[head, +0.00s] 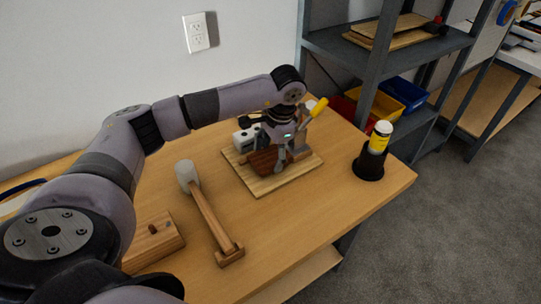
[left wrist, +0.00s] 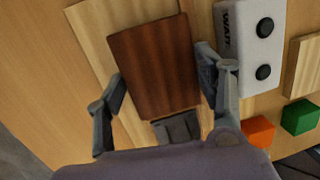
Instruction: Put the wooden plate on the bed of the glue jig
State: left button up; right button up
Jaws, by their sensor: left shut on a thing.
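The wooden plate (head: 263,162) is a dark reddish-brown rectangle. It also shows in the left wrist view (left wrist: 154,62). My left gripper (head: 284,155) is shut on it, with one finger at each long side in the left wrist view (left wrist: 162,75). The plate is over the pale wooden base of the glue jig (head: 262,188). I cannot tell whether it touches anything below. A white box marked "WAIT" (left wrist: 250,40), with two dark round spots, stands beside the plate. A dark grey piece (left wrist: 178,128) shows at the plate's near edge. The jig's bed is not clearly visible.
A mallet (head: 208,210) and a wooden block (head: 153,241) lie left of the jig. A yellow-labelled bottle (head: 380,137) stands in a black holder (head: 369,165) at right. Orange (left wrist: 257,131) and green (left wrist: 300,117) blocks are near the box. The table's front right is clear.

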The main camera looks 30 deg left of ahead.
pick_arm(q)
jog(key=shift+f, duration=0.65)
jog(key=shift+f, duration=0.15)
jog(key=o, duration=1.3)
notch_tip(320, 180, up, 12)
jog(key=d+b, duration=0.1)
jog(key=d, duration=0.1)
jog(key=shift+w, duration=0.2)
